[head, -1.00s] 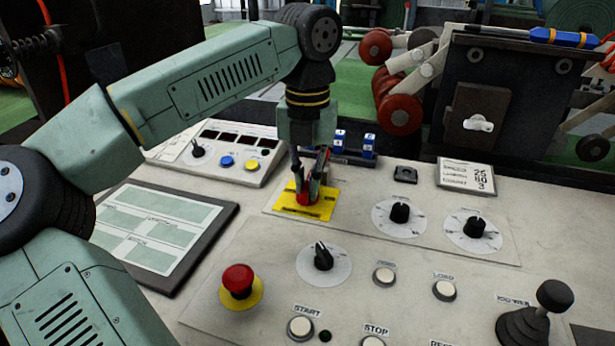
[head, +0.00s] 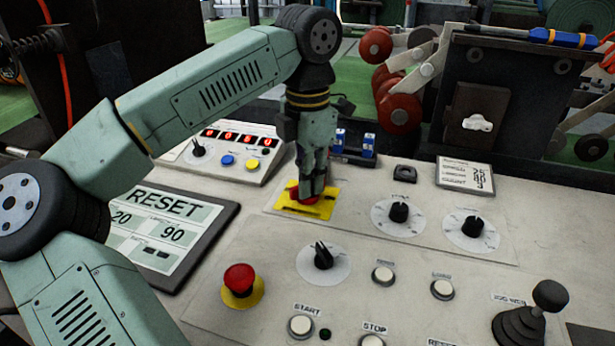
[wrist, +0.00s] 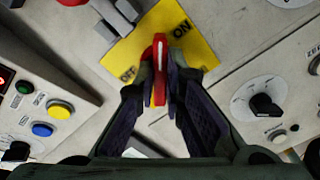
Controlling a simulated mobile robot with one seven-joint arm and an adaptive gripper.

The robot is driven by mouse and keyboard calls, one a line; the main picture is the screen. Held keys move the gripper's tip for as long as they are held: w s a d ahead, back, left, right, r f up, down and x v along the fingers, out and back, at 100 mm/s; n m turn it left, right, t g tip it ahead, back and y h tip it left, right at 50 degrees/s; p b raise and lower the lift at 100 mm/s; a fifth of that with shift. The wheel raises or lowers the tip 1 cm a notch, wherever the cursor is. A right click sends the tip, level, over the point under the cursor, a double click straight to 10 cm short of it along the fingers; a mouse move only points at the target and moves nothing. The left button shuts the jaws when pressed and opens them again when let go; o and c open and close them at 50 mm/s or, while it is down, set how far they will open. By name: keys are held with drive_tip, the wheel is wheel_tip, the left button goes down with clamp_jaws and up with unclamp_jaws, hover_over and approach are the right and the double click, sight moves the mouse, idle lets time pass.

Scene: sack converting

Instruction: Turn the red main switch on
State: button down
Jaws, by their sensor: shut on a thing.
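The red main switch (head: 293,186) sits on a yellow plate (head: 325,206) on the console and is mostly hidden by my gripper in the head view. In the wrist view the red handle (wrist: 160,88), with a white line along it, stands between the two fingers of my gripper (wrist: 161,75). The fingers are shut on it from both sides. The yellow plate (wrist: 193,47) carries ON at the upper right and OFF at the lower left. The white line runs nearly straight up the wrist picture. My gripper (head: 308,192) points down over the plate.
A counter box (head: 231,150) shows lit red digits. A screen (head: 158,228) reads RESET. Black knobs (head: 399,212), a red emergency button (head: 239,279) and a joystick (head: 550,296) stand around.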

drive_tip(key=shift+m, duration=0.5)
drive_tip(key=c, duration=1.7)
unclamp_jaws()
wheel_tip(320, 180, up, 12)
